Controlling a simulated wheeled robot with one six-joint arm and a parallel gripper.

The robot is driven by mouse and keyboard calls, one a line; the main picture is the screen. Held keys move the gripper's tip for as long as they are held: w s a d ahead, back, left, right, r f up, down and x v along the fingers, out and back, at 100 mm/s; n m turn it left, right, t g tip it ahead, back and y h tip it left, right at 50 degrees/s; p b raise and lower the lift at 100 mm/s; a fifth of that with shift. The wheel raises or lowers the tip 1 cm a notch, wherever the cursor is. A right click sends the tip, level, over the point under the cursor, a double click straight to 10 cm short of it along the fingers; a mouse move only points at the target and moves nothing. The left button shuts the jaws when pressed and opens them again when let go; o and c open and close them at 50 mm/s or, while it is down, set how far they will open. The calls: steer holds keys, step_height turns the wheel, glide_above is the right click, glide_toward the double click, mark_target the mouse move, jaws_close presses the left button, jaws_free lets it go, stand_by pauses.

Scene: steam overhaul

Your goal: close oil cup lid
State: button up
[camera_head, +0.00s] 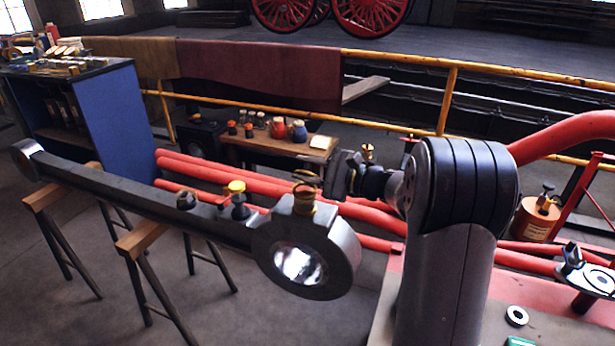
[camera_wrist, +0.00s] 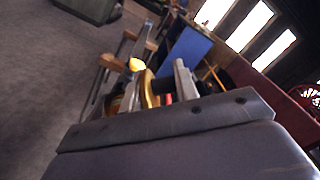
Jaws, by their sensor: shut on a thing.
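A heavy dark rod (camera_head: 140,200) lies across trestles, its large round end toward me. My gripper (camera_head: 322,178) reaches in from the right at lid height and is shut on the lid. In the wrist view, a gold rounded edge of the lid (camera_wrist: 149,90) shows between the two fingers of my gripper (camera_wrist: 157,88). The contact itself is partly hidden by the gripper body.
Another brass-topped fitting (camera_head: 236,190) and a dark one (camera_head: 186,200) stand farther along the rod. Wooden-topped trestles (camera_head: 140,240) support it. Red pipes (camera_head: 250,180) run behind. A low bench (camera_head: 270,143) with jars and a yellow railing (camera_head: 447,100) stand beyond.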

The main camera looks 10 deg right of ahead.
steer(key=shift+s+a+f+n+b, duration=0.25)
steer(key=shift+n+b, duration=0.6)
steer(key=shift+b, duration=0.45)
steer(key=shift+s+a+f+n+b, duration=0.1)
steer(key=shift+s+f+n+b, duration=0.2)
steer(key=shift+n+b, duration=0.75)
steer(key=shift+s+b, duration=0.1)
steer(key=shift+b, duration=0.55)
steer(key=o, duration=0.8)
steer(key=shift+p, duration=0.3)
